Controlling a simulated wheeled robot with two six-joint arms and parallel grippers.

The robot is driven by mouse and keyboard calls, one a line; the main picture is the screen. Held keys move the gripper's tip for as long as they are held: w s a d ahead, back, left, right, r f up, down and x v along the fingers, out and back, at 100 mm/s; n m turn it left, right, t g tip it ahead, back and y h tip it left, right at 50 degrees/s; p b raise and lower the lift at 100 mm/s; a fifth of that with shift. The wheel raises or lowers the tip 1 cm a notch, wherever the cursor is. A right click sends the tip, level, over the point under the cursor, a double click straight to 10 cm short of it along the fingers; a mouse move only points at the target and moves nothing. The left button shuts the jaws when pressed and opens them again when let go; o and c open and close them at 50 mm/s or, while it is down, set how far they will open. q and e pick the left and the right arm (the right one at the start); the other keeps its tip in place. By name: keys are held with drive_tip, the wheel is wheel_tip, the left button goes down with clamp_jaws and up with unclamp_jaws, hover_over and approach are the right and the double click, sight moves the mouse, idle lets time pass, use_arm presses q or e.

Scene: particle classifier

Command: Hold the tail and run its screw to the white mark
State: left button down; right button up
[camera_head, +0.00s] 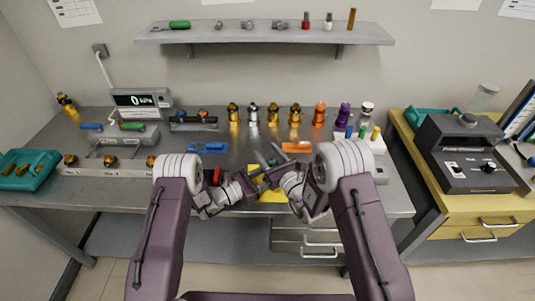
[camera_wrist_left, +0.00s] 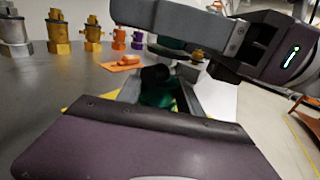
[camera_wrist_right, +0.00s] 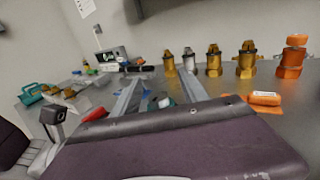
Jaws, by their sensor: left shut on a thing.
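My left gripper (camera_wrist_left: 160,84) is shut on a dark green part (camera_wrist_left: 158,97) with a black top (camera_wrist_left: 155,75). It holds the part over the yellow mat (camera_head: 272,196). Which piece is the tail, its screw and any white mark are too small or hidden to make out. My right gripper (camera_head: 268,160) is close beside the left one at the middle of the bench. Its two fingers stand apart in the right wrist view (camera_wrist_right: 160,76).
Several brass and coloured fittings (camera_head: 295,115) stand along the back of the bench. A blue piece (camera_head: 207,147) and an orange piece (camera_head: 297,147) lie before them. A white holder (camera_head: 368,141) stands right, a readout box (camera_head: 140,101) back left. The shelf (camera_head: 265,34) is above.

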use_arm(q)
drive_tip(key=shift+f, duration=0.1)
use_arm(e)
drive_tip(key=shift+f, duration=0.1)
use_arm(q)
drive_tip(key=c, duration=0.7)
unclamp_jaws()
use_arm(e)
drive_tip(key=v, duration=1.2)
use_arm(q)
drive_tip(key=v, duration=1.2)
